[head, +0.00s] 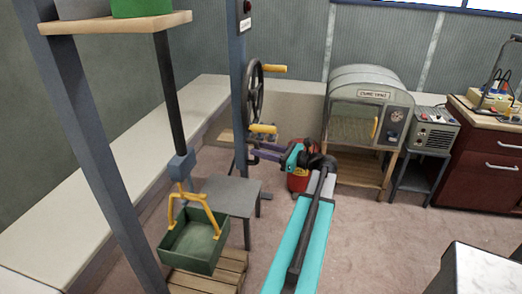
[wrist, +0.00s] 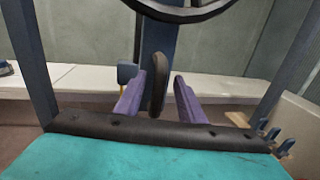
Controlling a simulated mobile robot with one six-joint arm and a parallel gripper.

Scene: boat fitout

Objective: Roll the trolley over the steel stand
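The steel stand (head: 232,196) is a low grey table left of centre in the head view. A green tray (head: 196,243) hangs in a yellow yoke (head: 197,203) from a blue-grey block (head: 182,165) on a black rod, left and in front of the stand. The block also shows in the wrist view (wrist: 127,72). I cannot make out the trolley itself. My gripper (head: 256,150) is at the blue post, below the handwheel (head: 255,95). In the wrist view its purple fingers (wrist: 160,92) are apart, on either side of a dark rounded part (wrist: 158,85); gaps show beside it.
Yellow handles stick out above (head: 275,69) and at my gripper (head: 263,128). A wooden pallet (head: 212,277) lies under the tray. A red bucket (head: 299,181) stands behind my arm, with an oven (head: 370,120) to the right.

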